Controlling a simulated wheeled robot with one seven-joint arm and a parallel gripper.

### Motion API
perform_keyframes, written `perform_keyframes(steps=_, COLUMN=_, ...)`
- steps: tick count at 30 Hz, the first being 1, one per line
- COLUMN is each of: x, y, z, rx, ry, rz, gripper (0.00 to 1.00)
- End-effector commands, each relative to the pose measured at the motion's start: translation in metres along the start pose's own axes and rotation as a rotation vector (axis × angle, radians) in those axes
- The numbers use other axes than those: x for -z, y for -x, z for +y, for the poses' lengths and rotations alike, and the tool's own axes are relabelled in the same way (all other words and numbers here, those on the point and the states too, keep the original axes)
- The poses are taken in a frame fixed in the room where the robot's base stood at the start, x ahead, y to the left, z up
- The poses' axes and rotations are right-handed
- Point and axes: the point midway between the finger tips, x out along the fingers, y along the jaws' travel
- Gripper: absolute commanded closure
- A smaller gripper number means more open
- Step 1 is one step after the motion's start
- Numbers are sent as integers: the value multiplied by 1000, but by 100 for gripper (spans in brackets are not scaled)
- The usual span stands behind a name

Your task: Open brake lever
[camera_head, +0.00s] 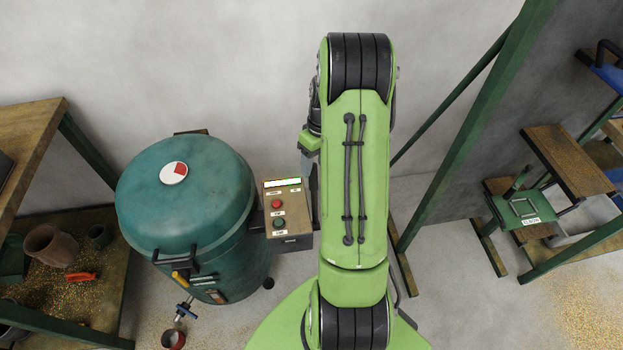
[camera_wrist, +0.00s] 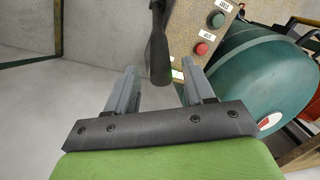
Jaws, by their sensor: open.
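In the wrist view a black lever (camera_wrist: 158,55) with a broad flat end comes down from the top, beside the control box. I take it for the brake lever. My gripper (camera_wrist: 158,78) is open, its two grey fingers apart on the left and right of the lever's lower end. The lever appears between them with a gap on each side; how deep it sits between the fingers is hard to tell. In the head view my arm covers most of the gripper, and the lever cannot be made out clearly.
The control box (camera_head: 288,213) with red and green buttons stands right beside the gripper. A teal drum machine (camera_head: 185,215) is left of it. A wooden bench (camera_head: 30,140) is at far left, and a green frame (camera_head: 470,130) rises at right.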

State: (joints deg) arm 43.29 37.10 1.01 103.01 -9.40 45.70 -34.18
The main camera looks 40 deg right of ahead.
Motion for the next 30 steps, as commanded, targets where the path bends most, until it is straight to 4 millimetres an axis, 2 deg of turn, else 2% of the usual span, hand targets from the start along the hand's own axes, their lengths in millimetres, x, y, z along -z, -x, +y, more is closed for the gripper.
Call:
perform_keyframes(steps=1, x=0, y=-16, z=0, rx=4, ry=1, rz=-3, gripper=47)
perform_keyframes(steps=6, x=0, y=-45, z=0, rx=1, ry=1, rz=-2, gripper=47)
perform_keyframes(steps=10, x=0, y=-52, z=0, rx=0, ry=1, rz=-1, gripper=47)
perform_keyframes(steps=17, x=0, y=-52, z=0, rx=0, ry=1, rz=0, gripper=47)
perform_keyframes(steps=27, x=0, y=-52, z=0, rx=0, ry=1, rz=0, gripper=99)
perform_keyframes(steps=30, x=0, y=-52, z=0, rx=0, ry=1, rz=0, gripper=100)
